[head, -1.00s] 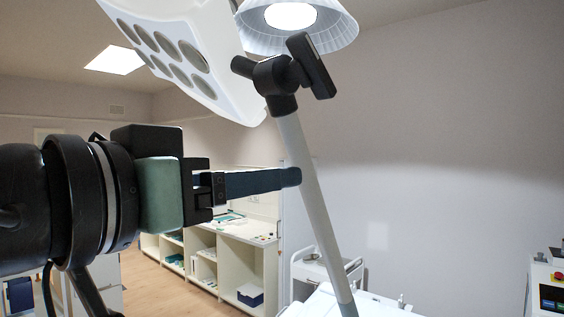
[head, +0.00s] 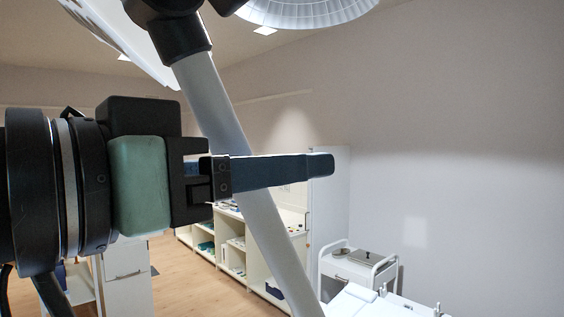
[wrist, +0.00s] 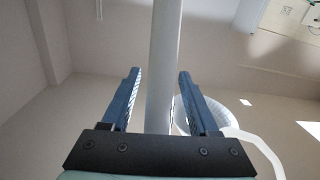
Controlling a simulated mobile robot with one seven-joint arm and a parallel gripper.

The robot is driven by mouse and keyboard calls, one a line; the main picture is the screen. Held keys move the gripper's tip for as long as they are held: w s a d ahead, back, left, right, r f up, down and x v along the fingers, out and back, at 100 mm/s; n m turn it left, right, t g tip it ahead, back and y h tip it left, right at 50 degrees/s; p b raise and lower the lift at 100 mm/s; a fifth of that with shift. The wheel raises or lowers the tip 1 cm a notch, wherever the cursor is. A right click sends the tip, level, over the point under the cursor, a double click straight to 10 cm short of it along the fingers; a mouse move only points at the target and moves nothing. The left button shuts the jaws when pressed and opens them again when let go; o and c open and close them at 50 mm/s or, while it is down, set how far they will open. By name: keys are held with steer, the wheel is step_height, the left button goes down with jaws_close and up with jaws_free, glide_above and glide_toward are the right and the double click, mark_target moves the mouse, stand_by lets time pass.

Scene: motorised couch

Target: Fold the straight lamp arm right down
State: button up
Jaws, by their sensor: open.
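The straight lamp arm (head: 241,168) is a slanted grey-white tube running from a black joint (head: 178,40) at the upper left down to the lower right in the head view. My gripper (head: 322,165) is open, its dark blue fingers pointing right across the tube. In the wrist view the lamp arm (wrist: 162,70) passes lengthwise between the two fingers of the gripper (wrist: 158,80), with a gap on each side. It is not gripped. The lower end of the lamp arm is out of the head view.
A white lamp head (head: 112,32) and a round lamp shade (head: 305,10) hang at the top. A white trolley (head: 352,268) and a white surface (head: 372,303) are at the lower right. Shelves (head: 234,258) stand behind. The wall side at right is free.

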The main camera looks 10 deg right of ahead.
steer(key=shift+r, duration=0.1)
stand_by(0.3)
jaws_close()
stand_by(1.3)
